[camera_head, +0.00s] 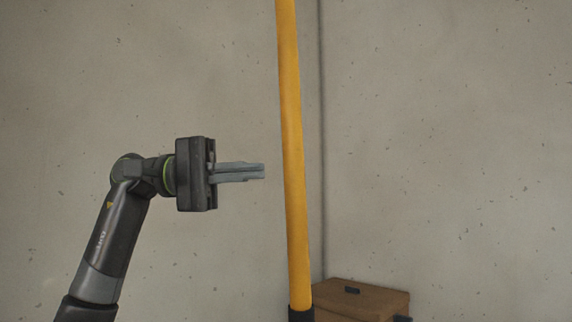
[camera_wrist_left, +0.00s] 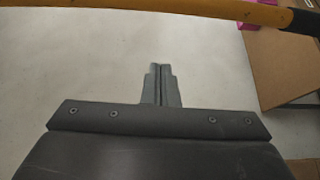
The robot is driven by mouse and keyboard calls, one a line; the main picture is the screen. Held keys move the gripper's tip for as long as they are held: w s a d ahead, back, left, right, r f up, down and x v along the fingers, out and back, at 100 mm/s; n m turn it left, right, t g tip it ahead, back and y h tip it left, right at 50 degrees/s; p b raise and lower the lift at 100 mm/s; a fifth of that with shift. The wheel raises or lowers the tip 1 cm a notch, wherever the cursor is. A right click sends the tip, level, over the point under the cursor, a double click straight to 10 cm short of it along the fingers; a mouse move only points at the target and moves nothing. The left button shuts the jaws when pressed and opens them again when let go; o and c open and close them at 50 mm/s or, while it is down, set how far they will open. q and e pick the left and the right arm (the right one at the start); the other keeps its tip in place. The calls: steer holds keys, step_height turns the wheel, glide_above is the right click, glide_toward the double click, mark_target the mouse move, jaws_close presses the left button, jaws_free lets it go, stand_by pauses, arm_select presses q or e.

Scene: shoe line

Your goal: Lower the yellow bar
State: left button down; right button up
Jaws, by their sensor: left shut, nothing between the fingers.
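The yellow bar (camera_head: 292,150) stands nearly upright in the head view, running from the top edge down to a dark end piece (camera_head: 301,314) at the bottom. It also crosses the top of the left wrist view (camera_wrist_left: 190,8), with its dark end at the right. My left gripper (camera_head: 264,171) is to the left of the bar, its fingers pointing right at it. The fingers are shut and empty, and a small gap shows between their tips and the bar. In the left wrist view the closed fingers (camera_wrist_left: 160,68) point toward the bar. My right gripper is not in view.
A brown box (camera_head: 360,298) stands at the lower right of the bar's bottom in the head view. A brown panel (camera_wrist_left: 282,65) and pink pieces (camera_wrist_left: 292,20) show at the right in the wrist view. A bare concrete wall (camera_head: 450,140) is behind.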

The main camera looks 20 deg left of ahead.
mark_target(286, 168)
arm_select(q)
steer(key=d+p, duration=0.1)
steer(key=d, duration=0.1)
steer(key=s+d+p, duration=0.1)
steer(key=d, duration=0.2)
steer(key=s+d+p, duration=0.1)
steer(key=d+p, duration=0.1)
steer(key=shift+s+d, duration=0.15)
steer(key=shift+d, duration=0.25)
steer(key=shift+s+a, duration=0.1)
